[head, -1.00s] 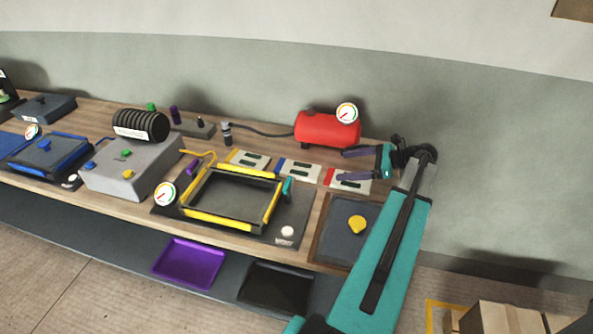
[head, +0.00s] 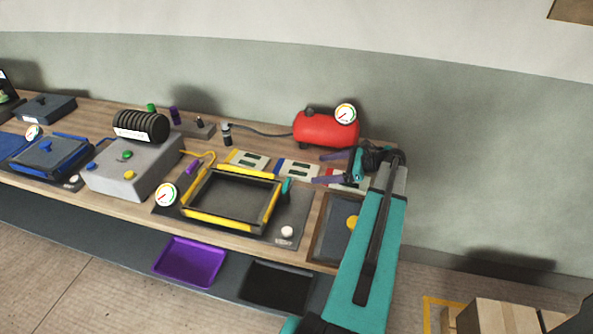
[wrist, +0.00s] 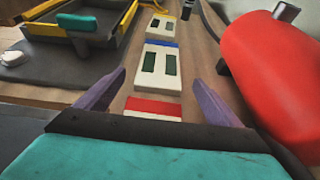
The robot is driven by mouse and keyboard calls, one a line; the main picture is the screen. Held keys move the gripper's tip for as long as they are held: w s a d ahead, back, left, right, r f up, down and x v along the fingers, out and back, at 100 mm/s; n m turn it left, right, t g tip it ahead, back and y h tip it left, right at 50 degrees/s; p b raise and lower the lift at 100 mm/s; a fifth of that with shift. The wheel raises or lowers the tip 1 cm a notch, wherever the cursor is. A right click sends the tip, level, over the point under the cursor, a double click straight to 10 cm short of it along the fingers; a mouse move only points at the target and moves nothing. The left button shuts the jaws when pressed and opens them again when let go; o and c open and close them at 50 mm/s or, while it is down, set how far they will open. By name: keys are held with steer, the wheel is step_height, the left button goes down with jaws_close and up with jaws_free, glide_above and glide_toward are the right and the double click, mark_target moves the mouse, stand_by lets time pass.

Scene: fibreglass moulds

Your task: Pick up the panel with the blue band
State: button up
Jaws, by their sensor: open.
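The panel with the blue band (head: 297,171) lies flat on the bench between a yellow-banded panel (head: 247,160) and a red-banded panel (head: 344,180). In the wrist view the blue-banded panel (wrist: 159,67) is white with two dark green slots, ahead of my fingertips. My gripper (head: 326,168) is open and empty, its purple fingers pointing left above the red-banded panel. In the wrist view my gripper (wrist: 158,82) spans the red-banded panel (wrist: 153,107), whose near part is hidden by my gripper body.
A red tank (head: 326,129) with a gauge stands behind the panels, close on the right in the wrist view (wrist: 270,75). A yellow-edged frame mould (head: 232,172) stands in front and left. A purple tray (head: 188,262) lies below the bench.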

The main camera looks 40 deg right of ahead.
mark_target(304, 170)
steer(key=shift+p+x, duration=0.6)
steer(key=shift+x, duration=0.25)
steer(key=shift+p+x, duration=0.6)
steer(key=shift+x, duration=1.2)
steer(key=shift+s, duration=0.1)
steer(key=c, duration=1.2)
steer(key=shift+r, duration=0.15)
steer(key=shift+r+b, duration=1.35)
steer(key=shift+r, duration=3.55)
